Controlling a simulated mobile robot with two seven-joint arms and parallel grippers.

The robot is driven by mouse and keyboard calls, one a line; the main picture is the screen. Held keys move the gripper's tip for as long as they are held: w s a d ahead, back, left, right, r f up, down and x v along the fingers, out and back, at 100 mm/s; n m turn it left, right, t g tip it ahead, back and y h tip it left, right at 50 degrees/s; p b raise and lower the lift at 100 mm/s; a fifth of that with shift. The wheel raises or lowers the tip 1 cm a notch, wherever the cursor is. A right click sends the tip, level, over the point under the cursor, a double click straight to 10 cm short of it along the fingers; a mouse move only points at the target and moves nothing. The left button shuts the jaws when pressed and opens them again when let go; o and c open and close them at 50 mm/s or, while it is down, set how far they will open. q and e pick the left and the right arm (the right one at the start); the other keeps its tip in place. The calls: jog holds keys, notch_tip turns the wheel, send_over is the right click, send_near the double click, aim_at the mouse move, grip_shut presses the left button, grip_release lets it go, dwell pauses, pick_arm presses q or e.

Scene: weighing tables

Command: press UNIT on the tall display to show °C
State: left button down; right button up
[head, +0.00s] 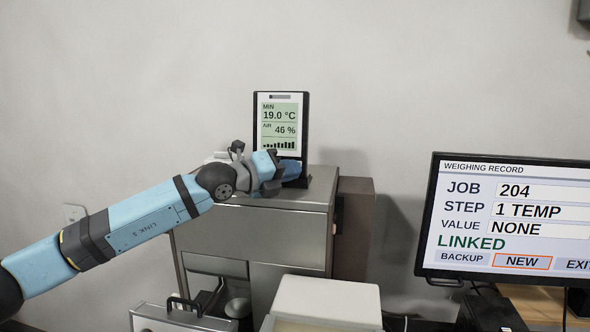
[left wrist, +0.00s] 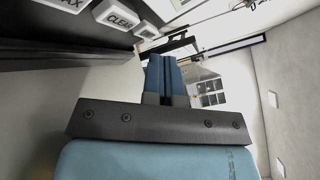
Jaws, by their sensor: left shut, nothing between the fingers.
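The tall display (head: 281,123) stands upright on a metal cabinet in the head view. Its screen reads MIN 19.0 °C and AIR 46 %, with a row of bars below. My left gripper (head: 290,170) is in front of its lower part and hides the keys there. In the left wrist view the shut blue fingers (left wrist: 164,72) hold nothing. A CLEAR key (left wrist: 118,18) and part of another key ending in AX show at that view's top. The UNIT key cannot be made out, nor whether the fingertips touch anything. My right gripper is in neither view.
A monitor (head: 510,216) at the right reads JOB 204, STEP 1 TEMP, VALUE NONE, LINKED. The metal cabinet (head: 255,222) stands under the display. A white-lidded box (head: 325,300) and a case with a black handle (head: 180,316) are in front.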

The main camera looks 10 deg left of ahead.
pick_arm(q)
jog(key=shift+f, duration=0.15)
jog(key=shift+s+f+b, duration=0.15)
jog(key=shift+s+b, duration=0.3)
jog(key=shift+b, duration=0.1)
pick_arm(e)
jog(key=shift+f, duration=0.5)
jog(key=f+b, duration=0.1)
jog(key=b, duration=0.1)
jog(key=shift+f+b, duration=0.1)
jog(key=shift+b, duration=0.25)
pick_arm(q)
jog(key=s, duration=0.1)
jog(key=s+r, duration=0.1)
jog(key=s, duration=0.2)
jog(key=shift+s+r, duration=0.25)
jog(key=shift+s, duration=0.1)
